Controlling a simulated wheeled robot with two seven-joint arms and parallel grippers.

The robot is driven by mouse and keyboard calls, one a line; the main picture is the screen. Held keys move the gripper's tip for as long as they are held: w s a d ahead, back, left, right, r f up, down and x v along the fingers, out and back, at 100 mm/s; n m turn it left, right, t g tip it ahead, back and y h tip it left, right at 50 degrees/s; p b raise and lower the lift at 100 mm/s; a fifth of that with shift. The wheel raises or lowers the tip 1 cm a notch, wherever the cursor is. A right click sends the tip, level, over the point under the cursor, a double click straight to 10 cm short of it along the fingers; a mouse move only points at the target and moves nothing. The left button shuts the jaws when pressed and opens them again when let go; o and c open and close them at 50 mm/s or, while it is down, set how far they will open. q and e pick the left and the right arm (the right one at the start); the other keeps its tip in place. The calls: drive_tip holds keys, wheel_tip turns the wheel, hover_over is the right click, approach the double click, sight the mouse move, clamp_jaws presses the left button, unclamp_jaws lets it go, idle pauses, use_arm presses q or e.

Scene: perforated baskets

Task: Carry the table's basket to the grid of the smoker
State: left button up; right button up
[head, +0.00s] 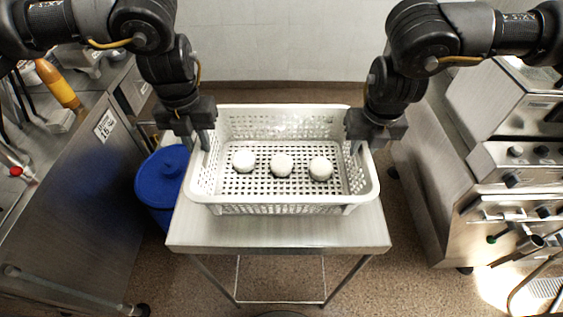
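A white perforated basket (282,209) stands on a small metal table (280,234), with three round white items (281,165) in a row on its floor. My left gripper (204,143) is at the basket's left rim, with its fingers pointing down at the wall. My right gripper (357,145) is at the right rim in the same pose. I cannot tell whether either pair of fingers is closed on the rim. No smoker grid can be made out in this view.
A blue bin (165,178) stands on the floor left of the table. A steel counter (75,190) lies further left. Steel appliances with knobs (515,165) stand on the right. Open floor shows in front of the table and on its right.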

use_arm(q)
clamp_jaws()
use_arm(e)
clamp_jaws()
use_arm(q)
drive_tip(key=shift+r, duration=0.15)
use_arm(e)
drive_tip(key=shift+r, duration=0.15)
